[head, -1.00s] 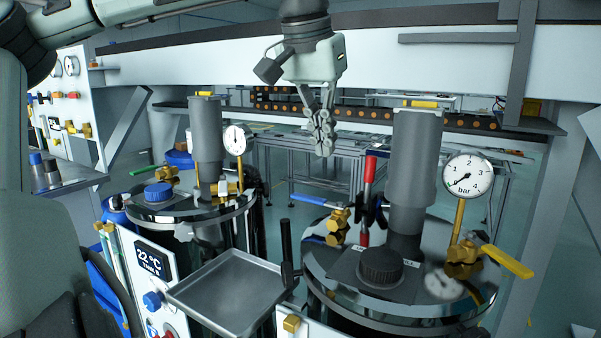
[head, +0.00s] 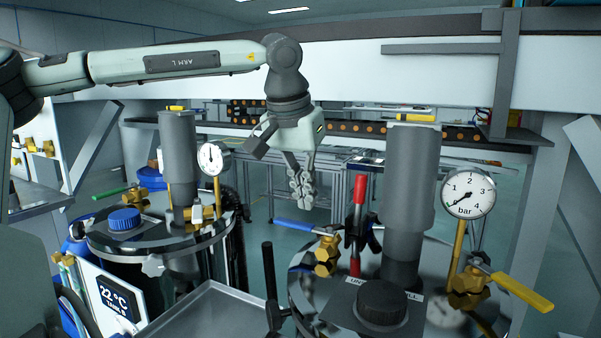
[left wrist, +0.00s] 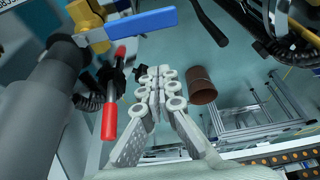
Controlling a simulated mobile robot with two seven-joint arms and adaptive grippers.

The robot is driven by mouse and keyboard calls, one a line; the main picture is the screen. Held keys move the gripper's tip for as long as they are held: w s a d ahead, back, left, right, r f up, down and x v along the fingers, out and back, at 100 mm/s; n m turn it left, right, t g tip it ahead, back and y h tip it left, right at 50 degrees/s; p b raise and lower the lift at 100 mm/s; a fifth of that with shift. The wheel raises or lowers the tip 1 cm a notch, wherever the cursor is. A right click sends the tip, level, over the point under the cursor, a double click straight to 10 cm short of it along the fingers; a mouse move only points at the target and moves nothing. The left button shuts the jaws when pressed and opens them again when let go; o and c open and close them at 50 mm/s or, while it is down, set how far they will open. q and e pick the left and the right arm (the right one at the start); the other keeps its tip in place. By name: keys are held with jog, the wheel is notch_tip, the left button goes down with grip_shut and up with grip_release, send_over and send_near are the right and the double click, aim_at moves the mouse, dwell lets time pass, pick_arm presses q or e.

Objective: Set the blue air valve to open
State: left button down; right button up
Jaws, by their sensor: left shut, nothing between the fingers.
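The blue air valve has a flat blue lever (head: 300,227) on a brass body (head: 327,256) on the lid of the right tank. The lever points left and slightly up from the body in the head view. In the left wrist view the blue lever (left wrist: 143,22) shows at the top, with its brass body partly cut off by the frame edge. My left gripper (head: 302,203) points down, shut and empty, above the blue lever in the head picture and apart from it. The left wrist view shows the same closed fingers (left wrist: 160,80). My right gripper is not in view.
A red-handled clamp (head: 358,203) and a tall grey cylinder (head: 408,190) stand close to the right of the valve. A yellow lever (head: 522,292) and a gauge (head: 468,193) sit further right. A grey tray (head: 205,318) lies front left. A green lever (head: 110,192) is on the left tank.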

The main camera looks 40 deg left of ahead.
aim_at(304, 226)
pick_arm(q)
jog(key=shift+s+d+f, duration=0.2)
jog(key=shift+s, duration=0.35)
jog(key=shift+s+d+f, duration=0.15)
jog(key=shift+s+f, duration=0.05)
jog(key=shift+s, duration=0.4)
jog(key=shift+s+d+f, duration=0.2)
jog(key=shift+s, duration=0.35)
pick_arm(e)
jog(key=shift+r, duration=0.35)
pick_arm(q)
jog(key=shift+a, duration=0.1)
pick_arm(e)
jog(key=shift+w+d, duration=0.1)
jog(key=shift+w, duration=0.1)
